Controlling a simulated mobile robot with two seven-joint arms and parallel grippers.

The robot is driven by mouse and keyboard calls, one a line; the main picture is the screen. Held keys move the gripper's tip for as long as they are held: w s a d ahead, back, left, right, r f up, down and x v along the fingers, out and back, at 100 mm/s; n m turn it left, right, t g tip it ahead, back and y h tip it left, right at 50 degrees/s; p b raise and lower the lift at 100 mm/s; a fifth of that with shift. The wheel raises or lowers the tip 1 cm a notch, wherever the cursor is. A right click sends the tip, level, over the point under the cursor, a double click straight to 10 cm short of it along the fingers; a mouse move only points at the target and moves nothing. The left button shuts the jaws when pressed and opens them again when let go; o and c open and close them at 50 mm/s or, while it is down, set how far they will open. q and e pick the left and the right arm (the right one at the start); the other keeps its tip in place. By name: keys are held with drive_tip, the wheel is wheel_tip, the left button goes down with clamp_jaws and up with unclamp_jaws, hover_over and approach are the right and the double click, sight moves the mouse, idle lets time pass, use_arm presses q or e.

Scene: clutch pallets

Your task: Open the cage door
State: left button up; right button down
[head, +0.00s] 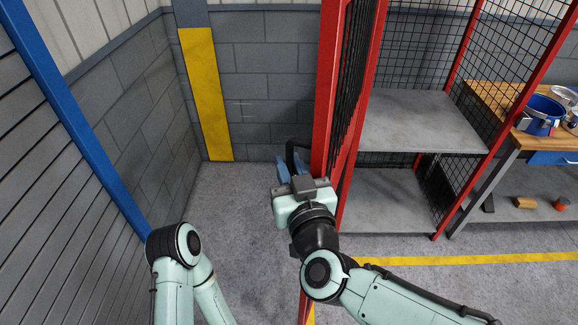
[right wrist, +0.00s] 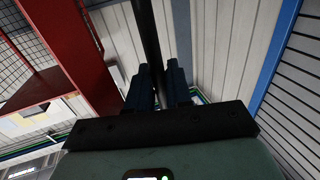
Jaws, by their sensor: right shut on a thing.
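The cage is a red-framed unit with black mesh and grey shelves (head: 415,118) in the head view. Its door (head: 327,75), a red frame with dark mesh, shows nearly edge-on. It stands swung out toward me, and the shelves show to its right. A black bar handle (head: 291,150) is on the door's left face. My right gripper (head: 288,165) is at this handle, its blue fingers shut around the bar. The right wrist view shows the dark bar (right wrist: 148,35) running between the two fingers (right wrist: 158,88). My left arm shows at lower left, but its gripper is out of view.
A grey block wall (head: 265,65) with a yellow panel (head: 205,90) stands behind. A slatted panel with a blue post (head: 85,130) is on the left. Grey floor (head: 235,205) is clear left of the door. A wooden workbench (head: 495,100) stands at right.

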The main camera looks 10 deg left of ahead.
drive_tip(key=c, duration=1.2)
unclamp_jaws()
drive_tip(key=shift+c, duration=0.2)
drive_tip(key=shift+s, duration=0.1)
drive_tip(key=shift+s+d, duration=0.2)
drive_tip(key=shift+s, duration=0.05)
use_arm(q)
drive_tip(key=shift+s+f+b, duration=0.6)
drive_tip(key=shift+s+f, duration=0.05)
drive_tip(key=shift+f, duration=0.15)
use_arm(e)
drive_tip(key=v, duration=1.2)
drive_tip(key=shift+s, duration=0.25)
drive_tip(key=shift+d, duration=0.15)
